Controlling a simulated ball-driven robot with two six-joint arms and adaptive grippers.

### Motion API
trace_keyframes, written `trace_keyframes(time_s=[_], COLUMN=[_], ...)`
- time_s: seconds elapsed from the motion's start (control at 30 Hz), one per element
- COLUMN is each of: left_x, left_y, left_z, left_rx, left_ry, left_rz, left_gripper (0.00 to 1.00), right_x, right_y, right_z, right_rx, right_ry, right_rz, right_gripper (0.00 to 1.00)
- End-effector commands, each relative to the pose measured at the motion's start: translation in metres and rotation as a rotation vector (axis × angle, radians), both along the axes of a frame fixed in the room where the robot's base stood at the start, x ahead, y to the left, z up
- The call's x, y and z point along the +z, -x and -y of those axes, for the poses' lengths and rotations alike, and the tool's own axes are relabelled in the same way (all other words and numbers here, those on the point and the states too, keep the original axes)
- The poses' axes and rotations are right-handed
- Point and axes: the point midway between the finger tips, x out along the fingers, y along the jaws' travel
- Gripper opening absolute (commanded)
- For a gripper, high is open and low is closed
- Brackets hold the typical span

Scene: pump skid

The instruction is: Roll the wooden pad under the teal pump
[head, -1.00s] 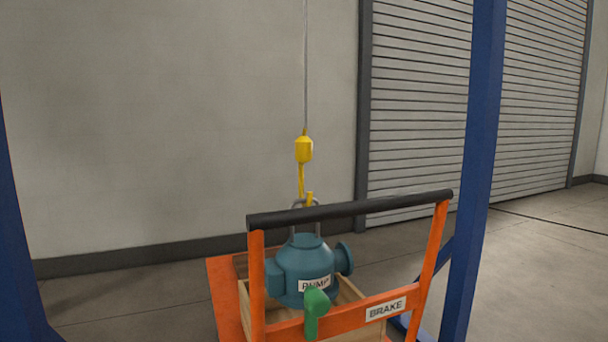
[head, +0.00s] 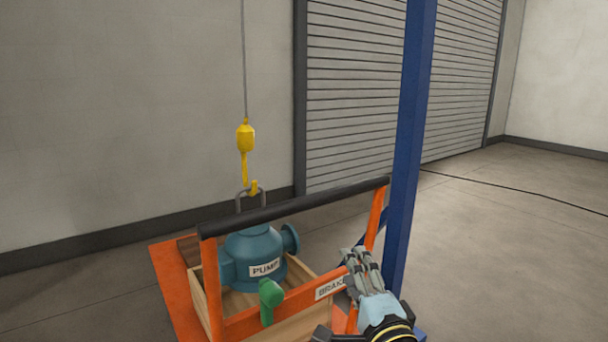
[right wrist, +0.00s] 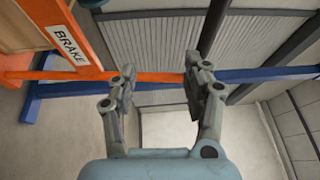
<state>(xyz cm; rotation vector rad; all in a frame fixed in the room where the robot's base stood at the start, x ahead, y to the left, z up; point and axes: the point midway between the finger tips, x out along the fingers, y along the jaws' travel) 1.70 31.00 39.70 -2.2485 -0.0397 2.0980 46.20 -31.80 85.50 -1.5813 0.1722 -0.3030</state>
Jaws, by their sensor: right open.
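The teal pump (head: 254,250), labelled PUMP, appears within or just above the light wooden frame (head: 209,289) on an orange cart (head: 165,270). Whether it touches the wood is hidden. A yellow hook (head: 246,165) hangs on a cable at the pump's grey lifting loop (head: 238,203); I cannot tell if it bears load. The cart has a black push handle (head: 290,209) and a green lever (head: 270,295) beside the BRAKE label (head: 329,288). My right gripper (head: 358,256) is open and empty near the cart's right upright; it also shows in the right wrist view (right wrist: 160,82). My left gripper is out of view.
A blue post (head: 412,140) stands close right of the cart and my right gripper. A dark brown block (head: 188,249) lies on the cart behind the wooden frame. The floor (head: 510,230) to the right is open, with a dark cable-like line across it.

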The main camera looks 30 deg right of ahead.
Motion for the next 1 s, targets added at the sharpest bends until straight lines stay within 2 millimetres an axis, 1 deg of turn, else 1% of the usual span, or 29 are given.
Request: trace_keyframes(time_s=[0.03, 0.1, 0.13, 0.27, 0.37, 0.6, 0.8, 0.9, 1.0], left_x=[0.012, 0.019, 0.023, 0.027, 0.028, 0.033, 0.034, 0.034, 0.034], left_y=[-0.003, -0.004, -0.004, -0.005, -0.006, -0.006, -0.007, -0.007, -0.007], left_z=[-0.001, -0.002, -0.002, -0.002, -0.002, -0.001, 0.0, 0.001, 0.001], left_rx=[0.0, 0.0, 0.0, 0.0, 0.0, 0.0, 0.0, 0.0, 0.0], left_ry=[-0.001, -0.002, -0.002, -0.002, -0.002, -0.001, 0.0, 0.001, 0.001], left_rz=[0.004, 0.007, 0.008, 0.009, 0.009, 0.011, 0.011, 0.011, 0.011], left_gripper=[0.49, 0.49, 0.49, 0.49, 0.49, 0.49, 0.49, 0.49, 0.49], right_x=[0.039, 0.07, 0.079, 0.082, 0.083, 0.091, 0.095, 0.097, 0.097], right_y=[-0.004, -0.007, -0.008, -0.015, -0.027, -0.072, -0.101, -0.108, -0.111], right_z=[0.002, 0.003, 0.003, 0.005, 0.01, 0.025, 0.034, 0.036, 0.037], right_rx=[-0.008, -0.011, -0.01, -0.01, -0.009, -0.009, -0.009, -0.009, -0.009], right_ry=[-0.032, -0.056, -0.058, -0.056, -0.053, -0.052, -0.053, -0.053, -0.053], right_rz=[0.062, 0.114, 0.125, 0.123, 0.123, 0.121, 0.119, 0.119, 0.117], right_gripper=[0.49, 0.49, 0.49, 0.49, 0.49, 0.49, 0.49, 0.49, 0.49])
